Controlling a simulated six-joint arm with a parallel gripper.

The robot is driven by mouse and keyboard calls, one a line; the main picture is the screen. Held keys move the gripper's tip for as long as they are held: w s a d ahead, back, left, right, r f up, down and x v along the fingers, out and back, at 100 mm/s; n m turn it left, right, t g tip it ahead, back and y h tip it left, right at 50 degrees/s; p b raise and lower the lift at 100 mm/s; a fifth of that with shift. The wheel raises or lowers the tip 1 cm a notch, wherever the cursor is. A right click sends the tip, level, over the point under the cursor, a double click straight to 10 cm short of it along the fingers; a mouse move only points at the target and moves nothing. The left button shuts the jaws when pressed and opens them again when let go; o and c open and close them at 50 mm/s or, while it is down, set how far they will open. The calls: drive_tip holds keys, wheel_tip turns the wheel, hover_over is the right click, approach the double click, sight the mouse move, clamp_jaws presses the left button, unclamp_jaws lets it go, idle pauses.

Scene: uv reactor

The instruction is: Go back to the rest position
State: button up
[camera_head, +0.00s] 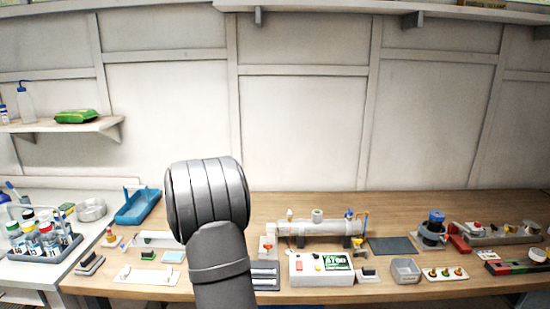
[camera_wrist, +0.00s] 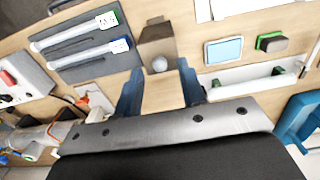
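My gripper (camera_wrist: 159,68) shows in the wrist view with its two blue fingers spread apart. Bare wooden bench shows between the fingers, and they hold nothing. A small brown block with a pale round knob (camera_wrist: 159,64) lies just beyond the fingertips; whether they touch it I cannot tell. In the head view my grey arm rises in the middle and my gripper is hidden. The reactor, a clear horizontal tube (camera_head: 318,228), lies on the bench right of my arm. Part of it shows at the lower left of the wrist view (camera_wrist: 32,138).
A white control box (camera_head: 310,279) with a green display stands before the reactor. A dark mat (camera_wrist: 88,67) holds two labelled tubes. A blue tray (camera_head: 137,206) and a rack of bottles (camera_head: 40,250) stand left. A grey bin (camera_head: 405,270) stands right. The air above the bench is clear.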

drive_tip(key=shift+f, duration=0.95)
drive_tip(key=shift+r, duration=2.05)
